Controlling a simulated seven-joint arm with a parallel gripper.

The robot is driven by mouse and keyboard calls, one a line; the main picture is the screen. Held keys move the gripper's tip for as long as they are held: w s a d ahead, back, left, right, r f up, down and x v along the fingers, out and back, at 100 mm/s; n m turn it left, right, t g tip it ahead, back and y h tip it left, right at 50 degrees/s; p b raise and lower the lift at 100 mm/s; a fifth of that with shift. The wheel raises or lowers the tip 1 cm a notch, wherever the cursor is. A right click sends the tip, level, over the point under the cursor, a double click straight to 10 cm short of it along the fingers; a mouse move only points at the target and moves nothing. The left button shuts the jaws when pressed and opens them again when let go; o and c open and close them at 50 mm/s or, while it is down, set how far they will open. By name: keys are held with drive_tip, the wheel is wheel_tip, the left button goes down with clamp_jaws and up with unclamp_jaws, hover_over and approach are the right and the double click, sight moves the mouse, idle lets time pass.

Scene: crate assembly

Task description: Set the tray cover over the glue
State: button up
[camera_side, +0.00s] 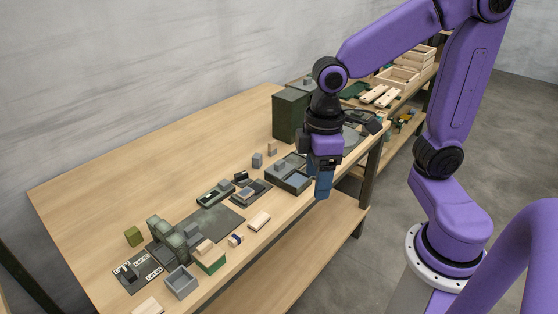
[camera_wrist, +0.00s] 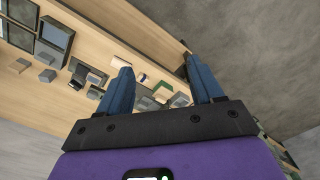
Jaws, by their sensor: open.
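My gripper (camera_side: 322,188) hangs in the air near the bench's front edge, with its blue fingers pointing down. In the wrist view the two fingers of the gripper (camera_wrist: 160,75) are spread apart with nothing between them. A dark compartmented tray (camera_side: 294,181) lies on the bench just left of my gripper, apart from it; a small grey block shows on its far part. I cannot tell which piece is the tray cover. The glue cannot be told apart among the small items. A small open grey box (camera_side: 181,284) stands at the bench's near left end.
The wooden bench (camera_side: 110,190) has clear room at its back left. A tall dark green box (camera_side: 290,115) stands behind the tray. A dark mat (camera_side: 215,222), a green-and-cream box (camera_side: 209,258) and several small blocks lie nearer the left end. Wooden crates (camera_side: 398,77) stand at the far right.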

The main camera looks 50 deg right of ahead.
drive_tip(key=w+d+m, duration=0.2)
drive_tip(key=w+m, duration=0.1)
drive_tip(key=w, duration=0.7)
drive_tip(key=m, duration=0.6)
hover_over(280, 166)
drive_tip(key=w+d, duration=0.1)
wheel_tip(280, 166, down, 4)
drive_tip(key=f, duration=1.7)
drive_tip(key=shift+w, duration=0.2)
